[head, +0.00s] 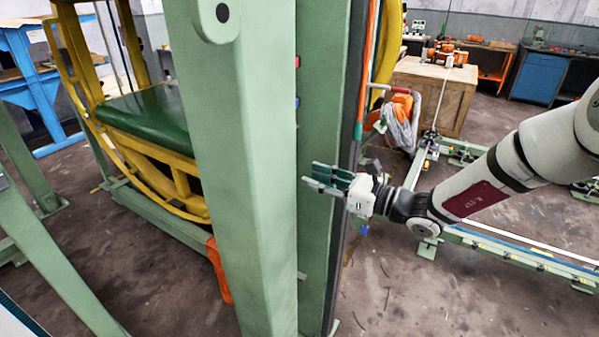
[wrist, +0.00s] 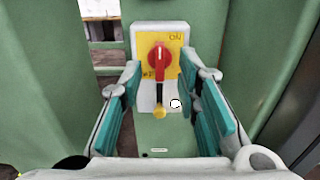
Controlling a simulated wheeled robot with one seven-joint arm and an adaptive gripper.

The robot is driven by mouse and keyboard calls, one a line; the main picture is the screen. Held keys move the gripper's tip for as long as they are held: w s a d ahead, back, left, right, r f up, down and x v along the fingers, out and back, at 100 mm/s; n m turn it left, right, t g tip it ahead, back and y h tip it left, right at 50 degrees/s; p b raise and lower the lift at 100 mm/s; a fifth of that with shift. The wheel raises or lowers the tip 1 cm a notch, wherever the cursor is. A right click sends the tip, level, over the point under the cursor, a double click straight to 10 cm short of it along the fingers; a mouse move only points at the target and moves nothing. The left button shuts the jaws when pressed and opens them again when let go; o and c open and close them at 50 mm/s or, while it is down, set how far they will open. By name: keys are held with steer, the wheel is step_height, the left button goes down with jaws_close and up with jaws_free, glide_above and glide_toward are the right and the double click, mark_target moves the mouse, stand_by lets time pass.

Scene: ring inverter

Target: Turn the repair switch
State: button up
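The repair switch is a red rotary knob (wrist: 159,61) on a yellow plate (wrist: 175,42) with dark lettering, set on a pale box. In the wrist view its handle stands about upright. My gripper (wrist: 160,82) is open, with a teal-padded finger on either side below the knob. The knob shows in the gap near the fingertips; I see no contact, and the exact distance cannot be told. In the head view my gripper (head: 314,178) reaches left to the green column (head: 318,250). The switch is hidden there.
A large green post (head: 240,180) stands left of my gripper. An orange cable (head: 369,60) runs down beside the column. A yellow wheel frame with a green platform (head: 150,115) stands at left. A wooden crate (head: 440,98) stands behind, and open floor lies below my arm.

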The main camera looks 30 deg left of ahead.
steer(key=shift+w+a, duration=0.2)
steer(key=shift+a, duration=2.25)
jaws_close()
